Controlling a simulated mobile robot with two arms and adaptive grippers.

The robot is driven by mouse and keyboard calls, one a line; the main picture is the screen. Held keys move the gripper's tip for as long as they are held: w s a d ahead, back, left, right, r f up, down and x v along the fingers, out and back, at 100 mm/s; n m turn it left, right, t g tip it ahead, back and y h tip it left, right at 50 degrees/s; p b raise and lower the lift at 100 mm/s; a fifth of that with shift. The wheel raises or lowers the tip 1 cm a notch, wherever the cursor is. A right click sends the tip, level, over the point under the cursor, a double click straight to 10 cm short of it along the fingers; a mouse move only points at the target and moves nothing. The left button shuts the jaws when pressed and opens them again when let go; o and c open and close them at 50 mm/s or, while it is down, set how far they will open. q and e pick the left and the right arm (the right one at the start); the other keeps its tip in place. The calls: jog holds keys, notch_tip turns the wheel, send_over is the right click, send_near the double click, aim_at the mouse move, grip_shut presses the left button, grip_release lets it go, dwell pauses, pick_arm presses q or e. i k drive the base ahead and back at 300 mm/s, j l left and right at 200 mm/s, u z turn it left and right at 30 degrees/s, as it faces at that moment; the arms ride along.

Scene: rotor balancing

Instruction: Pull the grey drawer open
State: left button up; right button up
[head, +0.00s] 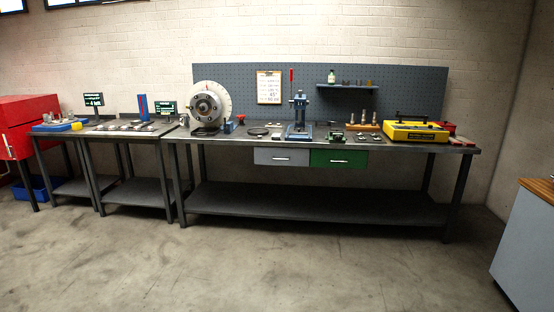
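The grey drawer (282,157) hangs under the top of the long workbench (230,141), near its middle. It has a light bar handle on its front and looks shut. A green drawer (338,158) with a similar handle hangs right beside it. Neither of my grippers shows in the head view. The bench stands some way off, across the floor.
Open concrete floor (270,250) lies before the bench. A low shelf (310,203) runs under it. Smaller tables (130,131) and a red cabinet (22,120) stand left. A grey cabinet (525,250) with a wooden top stands at the right front.

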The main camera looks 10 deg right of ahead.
aim_at(272, 155)
jog(key=i+l+z, duration=0.1)
jog(key=i+z, duration=0.25)
jog(key=z, duration=0.15)
jog(key=i, duration=2.5)
